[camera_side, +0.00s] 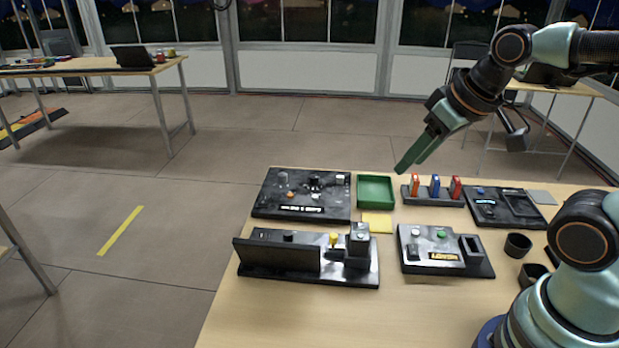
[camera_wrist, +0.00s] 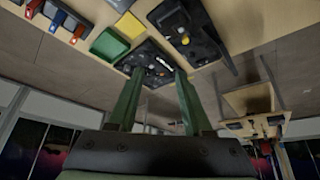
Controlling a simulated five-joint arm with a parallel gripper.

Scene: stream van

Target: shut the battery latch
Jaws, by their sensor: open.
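No part is clearly marked as the battery latch, and I cannot tell which one it is. A black device (camera_side: 318,278) at the front left of the table carries a long upright panel, a yellow knob and a taller block (camera_side: 359,240). It shows upside down at the top of the wrist view (camera_wrist: 188,28). My gripper (camera_side: 410,160) hangs in the air above the back of the table, its green fingers slanting down to the left. In the wrist view my gripper (camera_wrist: 155,75) has its two fingers apart with nothing between them.
A black panel (camera_side: 275,203) lies at the back left, beside a green tray (camera_side: 375,191). A rack (camera_side: 412,201) holds orange, blue and red pieces. A panel with a green button (camera_side: 415,262) lies front right, near black cups (camera_side: 517,244). The table's front is bare.

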